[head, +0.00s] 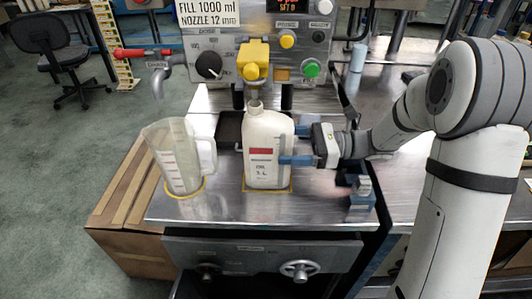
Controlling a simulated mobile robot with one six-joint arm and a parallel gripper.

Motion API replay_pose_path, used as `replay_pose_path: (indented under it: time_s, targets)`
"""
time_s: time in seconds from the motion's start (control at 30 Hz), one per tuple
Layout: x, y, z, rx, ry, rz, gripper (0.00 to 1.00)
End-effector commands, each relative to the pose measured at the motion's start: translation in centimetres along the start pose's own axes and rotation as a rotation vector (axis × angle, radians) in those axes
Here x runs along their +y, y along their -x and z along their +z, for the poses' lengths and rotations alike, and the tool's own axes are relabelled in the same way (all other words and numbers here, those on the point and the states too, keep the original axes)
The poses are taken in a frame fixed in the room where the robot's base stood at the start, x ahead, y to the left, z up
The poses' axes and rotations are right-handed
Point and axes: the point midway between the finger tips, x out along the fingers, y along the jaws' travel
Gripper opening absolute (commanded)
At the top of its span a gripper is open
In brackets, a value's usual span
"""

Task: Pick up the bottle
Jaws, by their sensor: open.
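A white oil bottle (257,172) with a red stripe label stands upright on a yellow-outlined spot of the metal bench, in the head view's middle. Its narrow open neck is below a yellow nozzle block (254,60). My gripper (287,145) comes from the right at the bottle's mid-height. Its blue fingers are open, one across the bottle's front and the other near its right rear side. I cannot tell whether the fingers touch the bottle.
A clear measuring jug (174,158) stands left of the bottle on its own yellow outline. A control panel (262,45) with knobs and buttons rises behind. A small blue-grey block (362,192) sits right of the bottle. A cardboard box (125,205) is at the bench's left.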

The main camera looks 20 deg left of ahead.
Motion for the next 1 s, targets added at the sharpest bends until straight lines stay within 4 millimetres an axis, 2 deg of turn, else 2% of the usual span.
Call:
replay_pose_path:
  time_s: [0.1, 0.23, 0.57, 1.0]
  targets:
    - [0.3, -2.0, -0.3, 0.001, 0.001, 0.004, 0.82]
    - [0.2, -3.7, -0.3, 0.001, 0.001, 0.002, 0.82]
    - [0.2, -4.3, -0.2, 0.000, 0.001, 0.001, 0.82]
    - [0.2, -4.3, -0.2, 0.000, 0.001, 0.002, 0.46]
